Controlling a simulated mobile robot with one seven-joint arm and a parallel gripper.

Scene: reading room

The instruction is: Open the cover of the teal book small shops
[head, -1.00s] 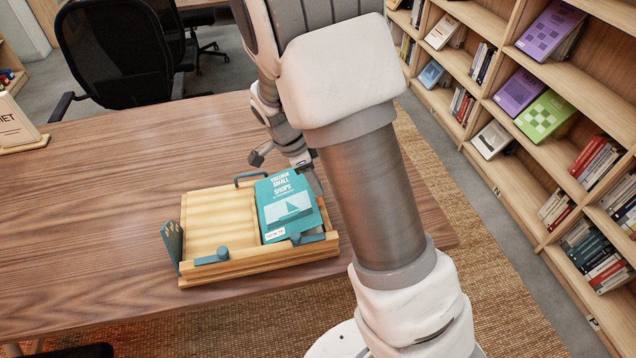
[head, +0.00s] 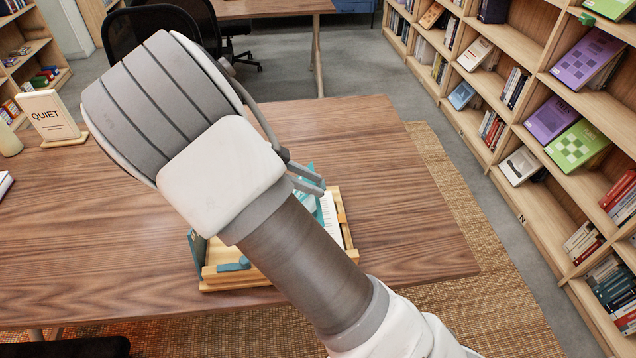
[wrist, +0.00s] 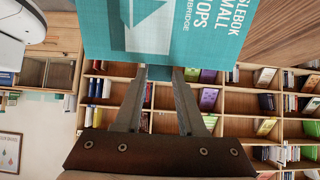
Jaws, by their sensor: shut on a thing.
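The teal book's cover (wrist: 150,30) fills the top of the wrist view, with white lettering and a pale picture. My gripper (wrist: 160,74) is shut on the edge of this cover. In the head view the teal cover (head: 311,171) stands raised, partly behind my gripper (head: 308,186), and a white page (head: 331,218) lies bare at its right. The book is on the wooden book stand (head: 222,281) on the table. My arm hides most of the stand and the book's left part.
The wooden table (head: 400,220) is clear to the right and behind the stand. A QUIET sign (head: 52,115) stands at the far left. Bookshelves (head: 540,205) line the right side. A black chair (head: 150,30) is behind the table.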

